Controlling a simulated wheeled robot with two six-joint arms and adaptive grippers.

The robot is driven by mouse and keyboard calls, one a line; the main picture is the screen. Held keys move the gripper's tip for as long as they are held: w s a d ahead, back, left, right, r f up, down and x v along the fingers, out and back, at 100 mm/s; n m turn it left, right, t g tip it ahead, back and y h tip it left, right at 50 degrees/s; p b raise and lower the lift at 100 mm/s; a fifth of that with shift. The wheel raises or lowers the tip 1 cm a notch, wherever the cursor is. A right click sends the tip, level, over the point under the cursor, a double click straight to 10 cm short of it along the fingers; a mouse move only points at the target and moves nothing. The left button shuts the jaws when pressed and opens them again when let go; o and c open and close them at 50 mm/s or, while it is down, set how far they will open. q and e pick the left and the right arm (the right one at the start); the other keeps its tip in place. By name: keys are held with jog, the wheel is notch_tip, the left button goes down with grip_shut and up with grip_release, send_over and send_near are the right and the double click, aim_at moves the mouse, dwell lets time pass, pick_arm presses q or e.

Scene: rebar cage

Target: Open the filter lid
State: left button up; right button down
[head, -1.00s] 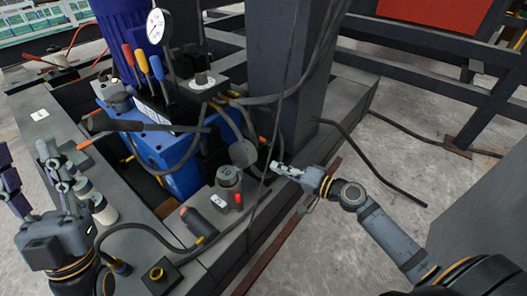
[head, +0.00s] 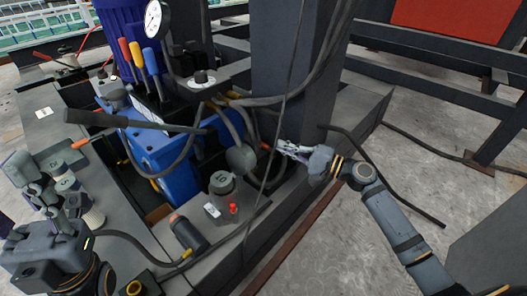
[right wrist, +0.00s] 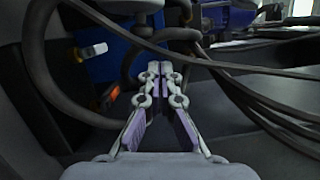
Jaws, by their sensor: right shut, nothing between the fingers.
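I cannot tell whether the two are joined. My right gripper (head: 283,147) is to the right of the disc, near the dark column's foot, its tips pointing left. It is shut and empty, apart from the disc. In the right wrist view its fingers (right wrist: 154,70) meet in front of dark hoses and a blue surface. My left gripper (head: 42,185) is at the far left, fingers spread, beside pale ribbed cylinders (head: 67,186).
Black hoses (head: 272,130) hang in front of the column (head: 285,70) and cross near my right gripper. A long dark lever (head: 130,121) reaches over the blue tank (head: 170,165). The concrete floor (head: 350,240) at right has free room.

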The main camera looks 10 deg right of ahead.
aim_at(256, 156)
jog(key=a+b, duration=0.1)
jog(key=a, duration=0.5)
jog(key=shift+w+a+r+b, duration=0.15)
jog(key=shift+w+r+b, duration=0.15)
jog(key=shift+r, duration=0.15)
jog(key=r+n+p, duration=0.1)
jog(key=s+a+n+p, duration=0.1)
jog(key=p, duration=0.1)
jog(key=a+r+n+p, duration=0.1)
jog(key=shift+s+r+g, duration=0.2)
jog(key=shift+r+g, duration=0.1)
jog(key=shift+r, duration=0.05)
jog(key=shift+s+a+n+h, duration=0.1)
jog(key=shift+a+n+h, duration=0.15)
jog(key=shift+n+h, duration=0.05)
jog(key=shift+f, duration=0.25)
jog(key=shift+d+r, duration=0.1)
